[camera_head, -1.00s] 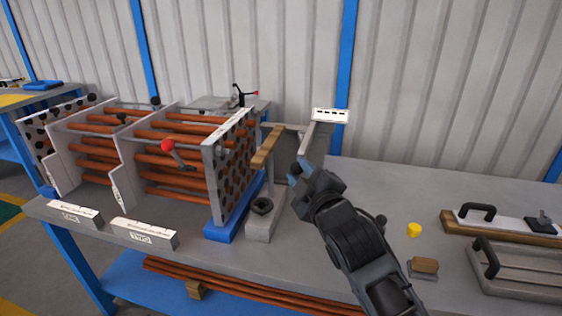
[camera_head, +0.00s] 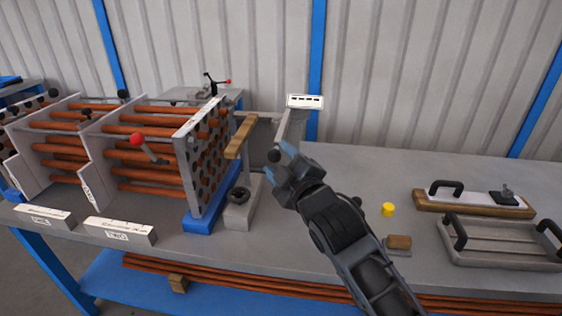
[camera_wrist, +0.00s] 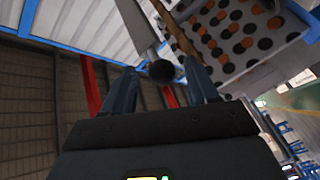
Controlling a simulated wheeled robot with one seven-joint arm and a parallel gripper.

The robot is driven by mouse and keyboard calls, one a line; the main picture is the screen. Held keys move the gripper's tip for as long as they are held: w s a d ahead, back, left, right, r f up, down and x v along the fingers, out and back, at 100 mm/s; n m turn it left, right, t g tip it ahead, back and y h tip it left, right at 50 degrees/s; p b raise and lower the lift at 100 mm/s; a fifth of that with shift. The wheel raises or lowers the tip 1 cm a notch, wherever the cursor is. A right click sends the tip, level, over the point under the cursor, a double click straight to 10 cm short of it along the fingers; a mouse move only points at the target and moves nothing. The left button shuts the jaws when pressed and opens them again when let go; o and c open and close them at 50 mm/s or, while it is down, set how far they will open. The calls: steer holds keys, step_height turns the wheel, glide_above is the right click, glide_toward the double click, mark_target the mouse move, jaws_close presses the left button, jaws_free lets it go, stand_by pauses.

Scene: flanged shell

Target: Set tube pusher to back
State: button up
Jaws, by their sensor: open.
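The fixture I take to be the tube pusher stands beside the right end of the tube bundle, with a grey post and base (camera_head: 240,213), a wooden bar (camera_head: 241,136) and a grey arm (camera_head: 291,128) under a marked plate (camera_head: 305,101). A round black knob (camera_head: 274,156) shows at my gripper (camera_head: 279,164). In the wrist view my gripper (camera_wrist: 160,66) is open, with one finger on each side of the black knob (camera_wrist: 161,71). I cannot tell whether the fingers touch it. The knob's link to the fixture is partly hidden.
The tube bundle's perforated end plate (camera_head: 198,165) stands left of the fixture. A red-knobbed lever (camera_head: 137,140) sticks out in front of the bundle. A yellow cylinder (camera_head: 388,209), a small brown block (camera_head: 399,243) and a grey tray (camera_head: 500,246) lie to the right. Bare bench lies behind my arm.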

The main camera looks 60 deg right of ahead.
steer(key=b+v, duration=0.2)
steer(key=v, duration=0.6)
steer(key=shift+w, duration=0.1)
stand_by(0.4)
steer(key=s+a+f+m+y, duration=0.1)
steer(key=s+a+f+y, duration=0.25)
steer(key=a, duration=0.25)
steer(key=s+a+f+t+y, duration=0.1)
steer(key=s+a+f+y, duration=0.1)
steer(key=s+a, duration=0.25)
steer(key=s+a+f+m+y, duration=0.1)
steer(key=s+a+f+y, duration=0.2)
steer(key=a, duration=0.3)
steer(key=s+a+m+y, duration=0.2)
steer(key=s+a, duration=0.3)
steer(key=s, duration=0.4)
steer(key=shift+g, duration=0.4)
stand_by(0.6)
